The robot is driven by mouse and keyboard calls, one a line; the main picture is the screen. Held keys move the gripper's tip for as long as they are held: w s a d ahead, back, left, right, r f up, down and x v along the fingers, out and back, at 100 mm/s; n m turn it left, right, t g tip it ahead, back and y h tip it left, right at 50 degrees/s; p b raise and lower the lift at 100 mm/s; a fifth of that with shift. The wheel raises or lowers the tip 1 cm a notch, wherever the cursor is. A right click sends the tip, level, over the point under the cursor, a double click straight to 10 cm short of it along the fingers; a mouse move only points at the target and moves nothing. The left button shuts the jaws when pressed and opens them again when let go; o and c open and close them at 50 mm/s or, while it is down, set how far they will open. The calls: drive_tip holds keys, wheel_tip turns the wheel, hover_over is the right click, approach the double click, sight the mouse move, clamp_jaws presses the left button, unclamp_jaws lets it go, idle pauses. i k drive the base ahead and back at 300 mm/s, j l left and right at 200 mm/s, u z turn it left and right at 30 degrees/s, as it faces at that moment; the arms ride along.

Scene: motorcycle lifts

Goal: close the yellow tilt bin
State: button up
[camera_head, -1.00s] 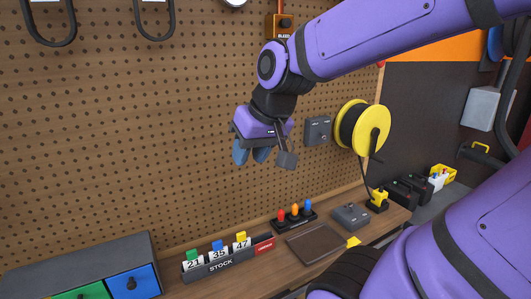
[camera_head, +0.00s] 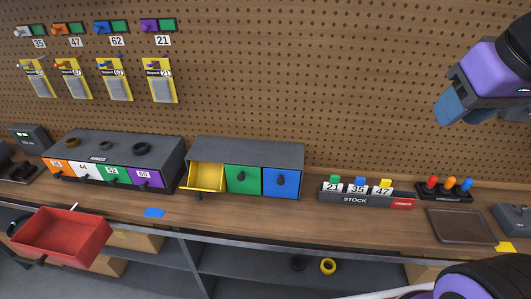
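The yellow tilt bin (camera_head: 207,177) is the left one of three in a dark grey cabinet (camera_head: 250,151) on the bench. It is tipped open toward the front, and its yellow inside shows. The green bin (camera_head: 243,179) and the blue bin (camera_head: 281,184) beside it are shut. My gripper (camera_head: 444,108) is at the upper right, far to the right of the cabinet and above the bench. Its blue fingers overlap in this view, so I cannot tell whether it is open. I see nothing held in it.
A drawer cabinet (camera_head: 118,152) stands left of the bin cabinet. A red tray (camera_head: 62,237) juts out at the front left. The STOCK rack (camera_head: 354,198) and coloured knobs (camera_head: 449,187) are to the right. Bench in front of the bins is mostly clear.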

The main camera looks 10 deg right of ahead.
sight(204, 176)
drive_tip(key=k+j, duration=0.1)
drive_tip(key=j, duration=0.3)
drive_tip(key=k+j, duration=0.1)
drive_tip(key=j, duration=0.35)
drive_tip(key=k+j, duration=0.1)
drive_tip(key=j, duration=0.3)
drive_tip(key=k+j, duration=0.1)
drive_tip(key=j, duration=0.3)
